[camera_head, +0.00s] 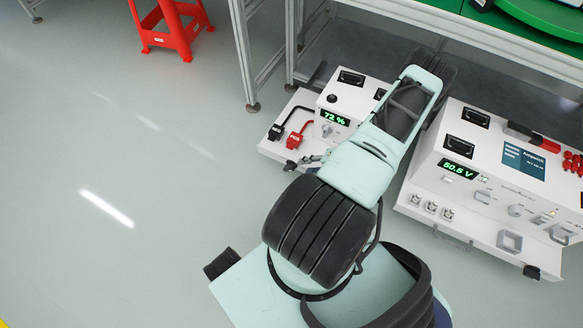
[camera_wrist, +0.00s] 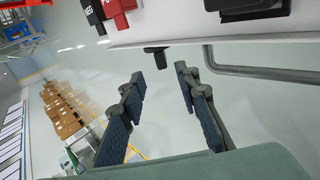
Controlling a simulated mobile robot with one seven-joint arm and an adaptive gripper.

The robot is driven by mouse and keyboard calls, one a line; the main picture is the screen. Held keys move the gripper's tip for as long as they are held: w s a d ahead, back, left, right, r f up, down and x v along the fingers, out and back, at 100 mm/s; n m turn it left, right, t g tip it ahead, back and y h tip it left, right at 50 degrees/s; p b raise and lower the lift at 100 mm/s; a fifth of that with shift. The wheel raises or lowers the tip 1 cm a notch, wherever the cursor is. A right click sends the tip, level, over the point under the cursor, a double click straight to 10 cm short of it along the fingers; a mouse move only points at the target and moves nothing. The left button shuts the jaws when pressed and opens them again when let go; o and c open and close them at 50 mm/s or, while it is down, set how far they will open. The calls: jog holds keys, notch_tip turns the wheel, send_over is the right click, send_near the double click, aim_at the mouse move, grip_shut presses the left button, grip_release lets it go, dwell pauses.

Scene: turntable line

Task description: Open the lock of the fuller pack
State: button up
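The left white pack (camera_head: 272,150) shows a green "72 %" display (camera_head: 335,118). The right white pack (camera_head: 416,195) shows a green "50.5 V" display (camera_head: 458,170). My gripper (camera_head: 303,163) is at the front edge of the left pack. In the wrist view my gripper (camera_wrist: 160,78) is open, with nothing between its fingers. A small black tab (camera_wrist: 156,57), perhaps the lock, hangs below the white pack edge (camera_wrist: 230,30), just beyond the fingertips and between them in the picture. A similar black piece (camera_head: 531,271) is at the right pack's front corner.
A red plug (camera_head: 293,140) and black plug (camera_head: 275,132) lie on the left pack's ledge, near my gripper. A grey bar handle (camera_wrist: 255,72) is right of the fingers. A metal frame leg (camera_head: 243,55) stands behind. Floor at left is clear; a red stool (camera_head: 175,30) stands farther back.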

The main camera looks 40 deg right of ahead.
aim_at(294, 168)
jog(key=b+x, duration=0.3)
jog(key=x, duration=0.6)
jog(key=shift+w+a+f, duration=0.1)
jog(key=shift+w+f, duration=0.1)
jog(key=shift+f, duration=0.15)
grip_shut()
